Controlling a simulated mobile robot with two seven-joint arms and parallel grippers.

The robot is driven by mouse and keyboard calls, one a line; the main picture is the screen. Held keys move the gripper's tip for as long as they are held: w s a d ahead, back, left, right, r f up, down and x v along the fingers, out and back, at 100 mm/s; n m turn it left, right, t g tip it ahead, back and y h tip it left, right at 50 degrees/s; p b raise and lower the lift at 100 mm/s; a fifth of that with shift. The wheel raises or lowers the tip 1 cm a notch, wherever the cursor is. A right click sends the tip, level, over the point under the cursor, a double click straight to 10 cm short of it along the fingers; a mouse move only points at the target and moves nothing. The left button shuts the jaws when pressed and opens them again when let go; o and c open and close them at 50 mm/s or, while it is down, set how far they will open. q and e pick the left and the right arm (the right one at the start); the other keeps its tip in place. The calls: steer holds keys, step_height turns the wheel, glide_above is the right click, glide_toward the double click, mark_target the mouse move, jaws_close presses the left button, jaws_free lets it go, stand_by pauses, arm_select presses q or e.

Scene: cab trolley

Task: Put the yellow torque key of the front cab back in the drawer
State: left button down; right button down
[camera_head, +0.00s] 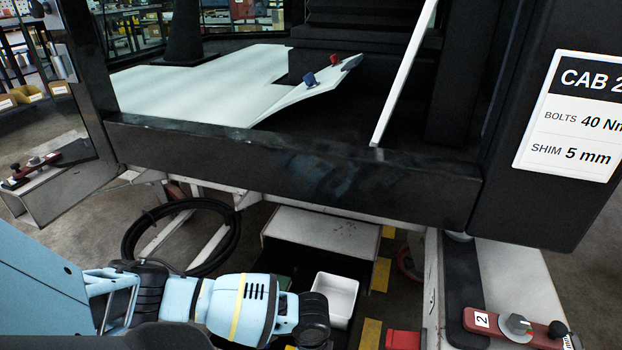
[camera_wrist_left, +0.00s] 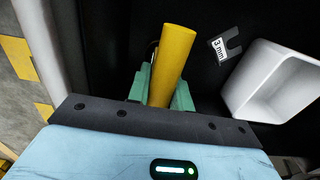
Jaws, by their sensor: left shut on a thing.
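In the left wrist view my left gripper (camera_wrist_left: 162,84) has its green fingers shut on the yellow torque key (camera_wrist_left: 173,58), a plain yellow cylinder that points away from the wrist. Below and around it is the dark inside of the drawer (camera_wrist_left: 112,38). I cannot tell whether the key touches the drawer floor. In the head view my left arm reaches in from the left over the drawer (camera_head: 288,256), under the cab, and its wrist hides the fingers and key. My right gripper is in neither view.
A white bin (camera_head: 336,294) stands in the drawer, right of the key in the wrist view. A shim marked 3 mm (camera_wrist_left: 226,45) lies near it. The cab sill (camera_head: 290,165) overhangs behind my arm. A red-handled tool marked 2 (camera_head: 515,326) lies at the lower right.

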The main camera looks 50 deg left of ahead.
arm_select(q)
steer(key=c, duration=1.3)
jaws_free()
steer(key=shift+o, duration=0.2)
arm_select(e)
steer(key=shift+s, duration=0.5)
arm_select(q)
step_height(320, 180, up, 11)
steer(key=p, duration=0.5)
steer(key=shift+r+p, duration=0.4)
steer(key=shift+r, duration=0.3)
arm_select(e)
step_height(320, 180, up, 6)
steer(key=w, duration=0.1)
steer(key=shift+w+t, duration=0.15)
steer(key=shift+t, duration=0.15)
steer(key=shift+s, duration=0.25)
